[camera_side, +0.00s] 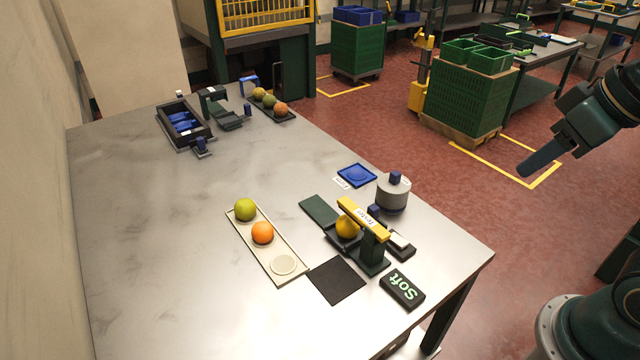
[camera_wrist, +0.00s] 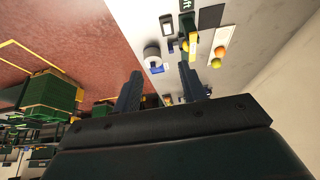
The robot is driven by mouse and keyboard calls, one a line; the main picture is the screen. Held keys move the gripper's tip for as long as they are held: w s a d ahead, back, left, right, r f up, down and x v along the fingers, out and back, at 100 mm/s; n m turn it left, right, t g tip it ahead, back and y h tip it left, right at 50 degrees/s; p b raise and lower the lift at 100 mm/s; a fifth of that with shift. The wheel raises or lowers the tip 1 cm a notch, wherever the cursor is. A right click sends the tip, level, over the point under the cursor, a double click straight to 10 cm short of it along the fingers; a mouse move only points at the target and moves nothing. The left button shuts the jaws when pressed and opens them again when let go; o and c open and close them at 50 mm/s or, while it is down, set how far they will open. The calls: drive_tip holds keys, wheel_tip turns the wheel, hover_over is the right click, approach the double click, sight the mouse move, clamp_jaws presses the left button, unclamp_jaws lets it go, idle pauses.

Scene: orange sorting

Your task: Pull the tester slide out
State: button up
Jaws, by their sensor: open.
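The tester (camera_side: 375,250) stands near the table's right end, with a dark green post and a yellow bar labelled "Tester". A yellow fruit (camera_side: 347,227) sits under the bar, on a dark part whose edges are partly hidden. A flat dark green strip (camera_side: 318,209) extends to the left of it. A small blue knob (camera_side: 375,210) shows behind the bar; I cannot tell which part it belongs to. My gripper (camera_side: 535,163) is at the right, off the table and well apart from the tester. Its two fingers (camera_wrist: 160,72) are spread and empty in the wrist view.
A "Soft" sign (camera_side: 402,289) and a black mat (camera_side: 337,280) lie near the tester. A cream tray (camera_side: 290,262) holds a green fruit and an orange. A grey weight-like cylinder (camera_side: 393,193) and a blue dish (camera_side: 357,175) stand behind. The table's left half is mostly clear.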

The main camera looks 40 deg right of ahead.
drive_tip(key=w+g, duration=0.1)
drive_tip(key=w, duration=0.6)
drive_tip(key=g, duration=0.4)
hover_over(373, 207)
wheel_tip(373, 207, down, 16)
drive_tip(key=shift+d, duration=0.1)
drive_tip(key=shift+f, duration=6.8)
drive_tip(key=shift+c, duration=0.2)
clamp_jaws()
